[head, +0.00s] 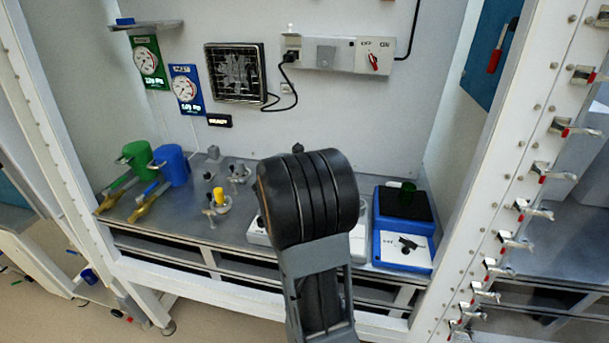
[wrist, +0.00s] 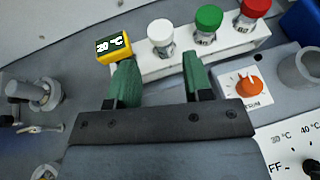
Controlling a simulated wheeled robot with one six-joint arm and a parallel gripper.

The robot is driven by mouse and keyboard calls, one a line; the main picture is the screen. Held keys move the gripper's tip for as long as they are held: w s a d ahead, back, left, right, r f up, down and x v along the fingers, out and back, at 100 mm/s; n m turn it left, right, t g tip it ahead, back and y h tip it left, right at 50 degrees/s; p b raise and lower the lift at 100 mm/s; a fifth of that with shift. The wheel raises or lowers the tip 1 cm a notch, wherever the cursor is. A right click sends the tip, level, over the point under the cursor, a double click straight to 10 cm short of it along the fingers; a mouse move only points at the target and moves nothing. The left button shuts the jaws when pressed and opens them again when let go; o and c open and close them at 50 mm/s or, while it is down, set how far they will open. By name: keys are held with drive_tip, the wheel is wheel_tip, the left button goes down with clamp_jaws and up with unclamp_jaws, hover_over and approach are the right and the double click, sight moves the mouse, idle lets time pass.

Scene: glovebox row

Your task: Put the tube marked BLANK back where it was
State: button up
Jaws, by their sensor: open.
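In the wrist view, my gripper (wrist: 158,64) is open, its two green fingers apart with nothing between them. Just beyond the fingertips is a white rack (wrist: 238,44) holding a white-capped tube (wrist: 160,42), a green-capped tube (wrist: 207,24) and a red-capped tube (wrist: 254,14). The white-capped tube is closest to the gap between the fingers. The labels on the tubes are too small to read, so I cannot tell which is marked BLANK. In the head view, my black arm hides the gripper and the rack.
A yellow block reading 20 °C (wrist: 115,48) is by the left finger. An orange knob (wrist: 249,84) sits right of the gripper, beside a grey cylinder (wrist: 309,66). In the head view, a blue device (head: 389,222) stands right; green (head: 137,158) and blue (head: 172,165) containers stand left.

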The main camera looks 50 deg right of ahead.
drive_tip(key=shift+v, duration=1.85)
drive_tip(key=s+a+m, duration=0.1)
drive_tip(key=m, duration=0.1)
drive_tip(key=s+a+m+y, duration=0.1)
drive_tip(key=a+m, duration=0.1)
drive_tip(key=s+a+m+g, duration=0.1)
drive_tip(key=a+m, duration=0.1)
drive_tip(key=shift+r, duration=0.4)
drive_tip(key=s+a+m+y, duration=0.1)
drive_tip(key=a+m, duration=0.1)
drive_tip(key=s+a+m+y, duration=0.1)
drive_tip(key=a+m, duration=0.1)
drive_tip(key=s+a+m+y, duration=0.1)
drive_tip(key=a+m, duration=0.1)
drive_tip(key=a, duration=0.1)
drive_tip(key=shift+s+a+f+g, duration=0.1)
drive_tip(key=shift+s+f+g, duration=0.25)
drive_tip(key=shift+g, duration=0.05)
drive_tip(key=s+a+m+y, duration=0.3)
drive_tip(key=a+m+y, duration=0.1)
drive_tip(key=a, duration=0.4)
drive_tip(key=s+a+f+m+y, duration=0.1)
drive_tip(key=s+a+m+y, duration=0.2)
drive_tip(key=a+m, duration=0.3)
drive_tip(key=a+y, duration=0.1)
drive_tip(key=a, duration=0.2)
drive_tip(key=shift+a+t+y, duration=0.2)
drive_tip(key=shift+t+y, duration=0.1)
drive_tip(key=shift+y, duration=0.1)
drive_tip(key=shift+s, duration=0.1)
